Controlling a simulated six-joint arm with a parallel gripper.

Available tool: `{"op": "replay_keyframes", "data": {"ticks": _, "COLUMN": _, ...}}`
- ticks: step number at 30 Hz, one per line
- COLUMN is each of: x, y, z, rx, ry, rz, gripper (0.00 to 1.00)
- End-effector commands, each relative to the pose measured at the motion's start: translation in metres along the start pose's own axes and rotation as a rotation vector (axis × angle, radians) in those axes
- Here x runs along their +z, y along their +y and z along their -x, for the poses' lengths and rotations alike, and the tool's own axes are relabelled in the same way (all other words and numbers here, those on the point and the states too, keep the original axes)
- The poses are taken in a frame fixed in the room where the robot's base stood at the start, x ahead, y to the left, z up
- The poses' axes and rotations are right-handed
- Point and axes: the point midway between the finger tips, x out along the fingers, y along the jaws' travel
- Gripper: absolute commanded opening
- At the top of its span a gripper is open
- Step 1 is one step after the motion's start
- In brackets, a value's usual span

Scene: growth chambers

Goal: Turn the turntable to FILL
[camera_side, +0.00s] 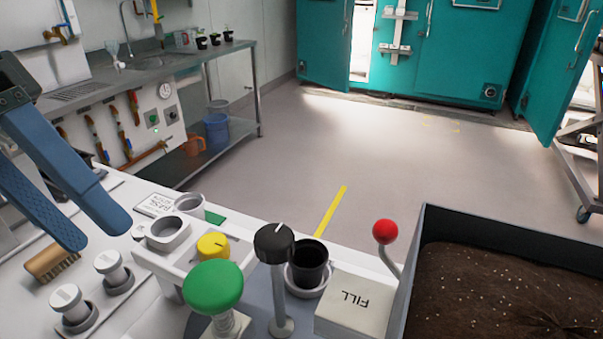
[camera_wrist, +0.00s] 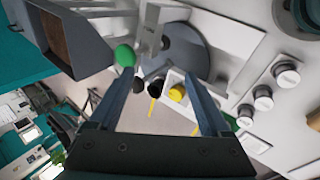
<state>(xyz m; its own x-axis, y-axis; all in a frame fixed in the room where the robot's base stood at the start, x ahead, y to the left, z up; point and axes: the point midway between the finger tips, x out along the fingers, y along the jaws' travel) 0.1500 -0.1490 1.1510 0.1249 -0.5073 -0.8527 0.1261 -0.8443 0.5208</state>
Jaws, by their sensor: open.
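The turntable is a blue-grey disc (camera_side: 256,302) on the white bench, partly hidden in the side view; the wrist view shows more of it (camera_wrist: 190,50). A black knob with a white mark (camera_side: 274,243) stands on a grey post over it. A black pot (camera_side: 310,257) sits in a white ring holder behind the post. A white block marked FILL (camera_side: 352,308) is right of the pot. My gripper (camera_side: 92,228), with blue fingers, is open and empty at the left, above the bench and apart from the turntable. It also shows in the wrist view (camera_wrist: 158,80).
A green mushroom knob (camera_side: 213,286) and yellow dial (camera_side: 212,245) stand left of the post. A red-ball lever (camera_side: 385,231) and soil bin (camera_side: 412,275) are at the right. White-capped pegs (camera_side: 110,267) and a brush (camera_side: 52,264) are near my fingers.

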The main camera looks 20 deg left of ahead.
Motion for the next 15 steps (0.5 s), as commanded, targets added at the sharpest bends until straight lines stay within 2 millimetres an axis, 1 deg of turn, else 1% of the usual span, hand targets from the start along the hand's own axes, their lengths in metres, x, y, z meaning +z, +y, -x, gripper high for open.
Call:
{"op": "replay_keyframes", "data": {"ticks": 1, "x": 0.003, "y": 0.011, "z": -0.008, "rx": 0.066, "ry": -0.073, "rz": 0.07, "gripper": 0.81}}
{"op": "replay_keyframes", "data": {"ticks": 4, "x": 0.007, "y": 0.041, "z": -0.017, "rx": 0.221, "ry": -0.225, "rz": 0.251, "gripper": 0.81}}
{"op": "replay_keyframes", "data": {"ticks": 7, "x": 0.002, "y": 0.069, "z": -0.021, "rx": 0.373, "ry": -0.383, "rz": 0.479, "gripper": 0.81}}
{"op": "replay_keyframes", "data": {"ticks": 9, "x": -0.008, "y": 0.084, "z": -0.022, "rx": 0.466, "ry": -0.484, "rz": 0.649, "gripper": 0.81}}
{"op": "replay_keyframes", "data": {"ticks": 12, "x": -0.029, "y": 0.098, "z": -0.023, "rx": 0.578, "ry": -0.605, "rz": 0.889, "gripper": 0.81}}
{"op": "replay_keyframes", "data": {"ticks": 15, "x": -0.052, "y": 0.103, "z": -0.027, "rx": 0.666, "ry": -0.695, "rz": 1.111, "gripper": 0.81}}
